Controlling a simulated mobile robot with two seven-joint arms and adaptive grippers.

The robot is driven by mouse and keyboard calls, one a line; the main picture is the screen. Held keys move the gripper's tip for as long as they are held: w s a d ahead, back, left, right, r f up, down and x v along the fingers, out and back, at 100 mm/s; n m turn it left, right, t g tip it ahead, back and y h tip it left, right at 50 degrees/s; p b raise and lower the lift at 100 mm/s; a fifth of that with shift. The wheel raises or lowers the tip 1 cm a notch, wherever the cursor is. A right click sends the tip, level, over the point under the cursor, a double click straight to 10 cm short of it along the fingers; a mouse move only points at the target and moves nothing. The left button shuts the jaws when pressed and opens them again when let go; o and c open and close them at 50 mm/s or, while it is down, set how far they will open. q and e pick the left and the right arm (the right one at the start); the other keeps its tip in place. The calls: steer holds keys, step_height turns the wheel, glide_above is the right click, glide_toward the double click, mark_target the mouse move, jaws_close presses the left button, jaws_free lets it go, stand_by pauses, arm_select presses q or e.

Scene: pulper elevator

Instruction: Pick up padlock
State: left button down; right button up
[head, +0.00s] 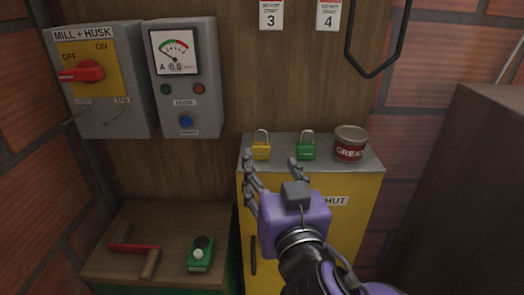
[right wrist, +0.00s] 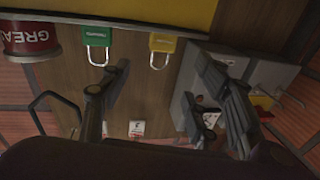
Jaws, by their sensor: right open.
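A yellow padlock (head: 261,151) and a green padlock (head: 306,152) stand upright, apart, on top of a grey-topped yellow cabinet (head: 358,205). Both shackles point up and look closed. My right gripper (head: 270,170) is open and empty in front of the cabinet top, its fingers reaching toward the yellow padlock. In the right wrist view, which is upside down, the yellow padlock (right wrist: 164,44) shows between the open fingers. The green padlock (right wrist: 97,32) is near the left finger there. I cannot tell how far the fingertips are from the padlocks. My left gripper is not in view.
A red grease can (head: 350,144) stands right of the green padlock. Grey switch and meter boxes (head: 190,95) hang on the wall at left. A dark hook hangs upper right.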

mark_target(261, 143)
steer(key=w+b, duration=0.1)
steer(key=w, duration=0.1)
steer(key=w+a+f+b, duration=0.1)
steer(key=shift+w+f+b, duration=0.1)
steer(key=shift+b, duration=0.25)
steer(key=shift+w+r, duration=0.45)
steer(key=shift+w, duration=0.2)
steer(key=shift+w+a, duration=0.1)
steer(key=shift+w, duration=0.55)
steer(key=w, duration=0.4)
steer(key=shift+w+a+r+p, duration=0.1)
steer(key=shift+w+a+p, duration=0.05)
steer(key=shift+a+p, duration=0.2)
steer(key=shift+w, duration=0.35)
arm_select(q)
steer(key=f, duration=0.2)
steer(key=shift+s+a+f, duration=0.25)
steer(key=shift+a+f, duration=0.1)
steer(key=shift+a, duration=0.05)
arm_select(e)
steer(key=shift+s, duration=0.1)
steer(key=shift+c, duration=0.4)
